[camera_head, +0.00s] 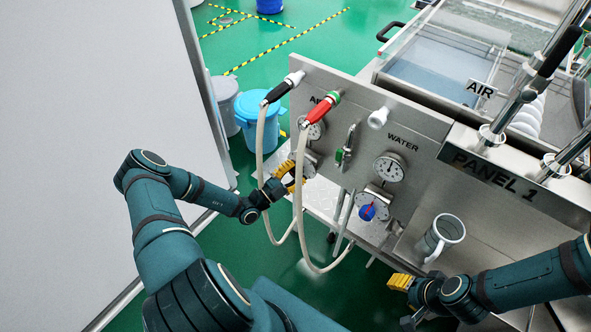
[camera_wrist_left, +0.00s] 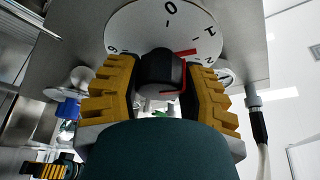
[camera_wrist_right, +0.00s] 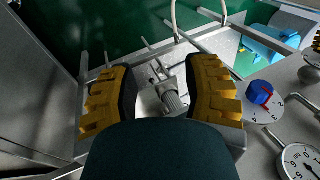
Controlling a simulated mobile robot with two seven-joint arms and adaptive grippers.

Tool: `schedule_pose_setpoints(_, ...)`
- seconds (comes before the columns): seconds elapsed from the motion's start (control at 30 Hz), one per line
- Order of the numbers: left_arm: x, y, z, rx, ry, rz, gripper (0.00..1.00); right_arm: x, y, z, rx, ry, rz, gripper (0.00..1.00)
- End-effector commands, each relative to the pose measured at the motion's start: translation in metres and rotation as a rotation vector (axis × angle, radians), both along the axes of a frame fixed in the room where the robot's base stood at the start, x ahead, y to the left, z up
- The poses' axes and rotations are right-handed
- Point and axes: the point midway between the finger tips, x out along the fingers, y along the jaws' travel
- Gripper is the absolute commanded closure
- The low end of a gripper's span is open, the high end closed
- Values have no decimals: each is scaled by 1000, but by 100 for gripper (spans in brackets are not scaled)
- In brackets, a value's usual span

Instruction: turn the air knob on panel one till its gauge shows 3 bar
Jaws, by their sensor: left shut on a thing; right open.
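My left gripper (camera_head: 288,178) is shut on the black air knob (camera_wrist_left: 160,78), which has a red line on it. A white numbered dial (camera_wrist_left: 140,25) shows behind the knob, with 0, 1 and 2 legible and a red mark toward the right. In the head view the air gauge (camera_head: 315,131) is partly covered by the red-ended hose, and its reading cannot be made out. My right gripper (camera_wrist_right: 163,95) is open and empty; it also shows in the head view (camera_head: 399,283), low and right of the water knob.
The blue water knob (camera_head: 367,212) sits under the water gauge (camera_head: 389,168). A grey mug (camera_head: 442,236) stands right of them. Two pale hoses (camera_head: 300,200) hang in loops close to my left gripper. A white wall panel (camera_head: 90,100) fills the left side.

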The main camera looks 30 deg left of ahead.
Motion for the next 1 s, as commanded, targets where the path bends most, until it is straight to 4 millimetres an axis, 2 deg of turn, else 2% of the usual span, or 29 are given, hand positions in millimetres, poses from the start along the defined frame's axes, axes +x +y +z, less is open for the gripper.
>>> schedule_pose_setpoints(0.53,2,-1,5,517,-44,0,94,-6,1,36,3,15,4,52)
schedule_pose_setpoints(1.0,1,-1,5,948,-77,0,94,6,-1,73,-3,-12,-18,52)
